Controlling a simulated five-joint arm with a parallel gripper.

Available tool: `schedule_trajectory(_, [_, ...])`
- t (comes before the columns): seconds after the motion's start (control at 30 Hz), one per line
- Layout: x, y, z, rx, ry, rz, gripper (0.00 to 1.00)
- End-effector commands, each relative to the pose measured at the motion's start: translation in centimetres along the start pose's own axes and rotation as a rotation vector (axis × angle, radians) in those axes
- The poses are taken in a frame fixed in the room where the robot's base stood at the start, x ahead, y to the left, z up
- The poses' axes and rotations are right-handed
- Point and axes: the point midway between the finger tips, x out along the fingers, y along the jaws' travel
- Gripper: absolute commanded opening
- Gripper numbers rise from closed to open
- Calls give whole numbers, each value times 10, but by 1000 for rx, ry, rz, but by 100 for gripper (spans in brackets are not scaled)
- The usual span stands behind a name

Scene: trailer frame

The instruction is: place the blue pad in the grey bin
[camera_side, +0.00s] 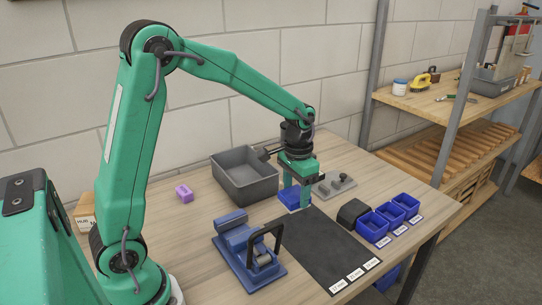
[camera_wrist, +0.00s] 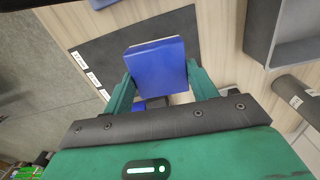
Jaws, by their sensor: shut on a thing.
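The blue pad (camera_side: 291,199) is between the fingers of my gripper (camera_side: 297,190), low over the table near the black mat's back edge. In the wrist view the pad (camera_wrist: 157,65) shows as a flat blue block with a pale edge along its top, and the green fingers (camera_wrist: 160,82) touch its two sides. I cannot tell whether the pad rests on the table or hangs just above it. The grey bin (camera_side: 228,184) stands open to the left of my gripper. Part of it also shows at the upper right of the wrist view (camera_wrist: 258,30).
The black mat (camera_side: 325,250) lies in front of my gripper. Several small blue bins (camera_side: 374,227) and a grey plate with knobs (camera_side: 337,188) are right.

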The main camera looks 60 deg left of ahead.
Motion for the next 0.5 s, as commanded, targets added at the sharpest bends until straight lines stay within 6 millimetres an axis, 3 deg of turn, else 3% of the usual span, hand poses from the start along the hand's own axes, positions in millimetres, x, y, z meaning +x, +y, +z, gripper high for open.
schedule_trajectory(0.03, [0,-17,-4,-13,0,0,34])
schedule_trajectory(0.3, [-1,-96,-13,-44,0,0,34])
schedule_trajectory(0.5, [-1,-143,-11,-59,0,0,34])
